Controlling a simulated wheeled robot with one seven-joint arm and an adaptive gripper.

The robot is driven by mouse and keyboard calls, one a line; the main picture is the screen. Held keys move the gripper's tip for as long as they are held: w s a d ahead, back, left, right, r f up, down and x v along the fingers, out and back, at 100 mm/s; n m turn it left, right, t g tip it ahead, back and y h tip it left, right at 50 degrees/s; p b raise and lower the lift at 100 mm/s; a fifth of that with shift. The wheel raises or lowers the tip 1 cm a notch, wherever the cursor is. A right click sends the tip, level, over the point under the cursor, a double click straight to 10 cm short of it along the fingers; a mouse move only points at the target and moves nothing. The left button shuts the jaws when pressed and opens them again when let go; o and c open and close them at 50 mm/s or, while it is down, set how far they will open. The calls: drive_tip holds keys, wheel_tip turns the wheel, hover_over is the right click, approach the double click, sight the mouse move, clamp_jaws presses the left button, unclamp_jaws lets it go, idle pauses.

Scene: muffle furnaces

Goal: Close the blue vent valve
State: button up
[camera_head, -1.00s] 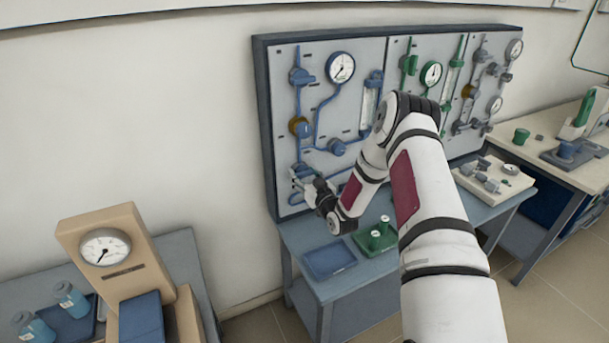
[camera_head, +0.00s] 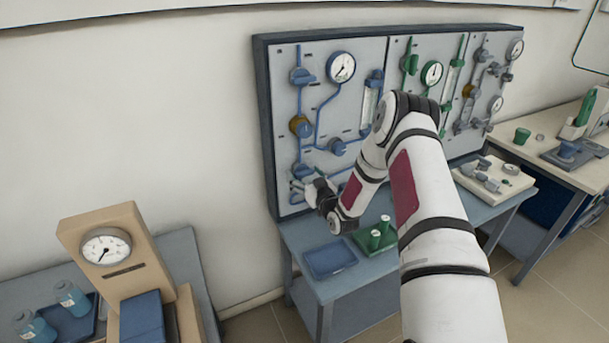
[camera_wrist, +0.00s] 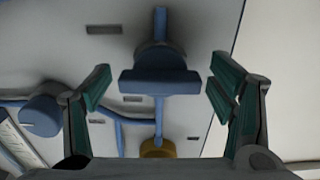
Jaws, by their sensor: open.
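The blue vent valve (camera_wrist: 160,82) is in the middle of the wrist view, on the panel's blue pipe. Its bar handle lies crosswise to the pipe. My gripper (camera_wrist: 163,70) is open, with one green-padded finger on each side of the handle and a gap to both. In the head view my gripper (camera_head: 299,186) is at the lower left of the panel, below the gold knob (camera_head: 300,126). The valve is partly hidden there by my gripper. The gold knob also shows at the bottom of the wrist view (camera_wrist: 157,149).
A round blue knob (camera_wrist: 41,115) is at the left of the wrist view. Green-line fittings (camera_head: 431,74) are right of the blue section.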

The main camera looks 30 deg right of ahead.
drive_tip(key=s, duration=1.2)
idle(0.4)
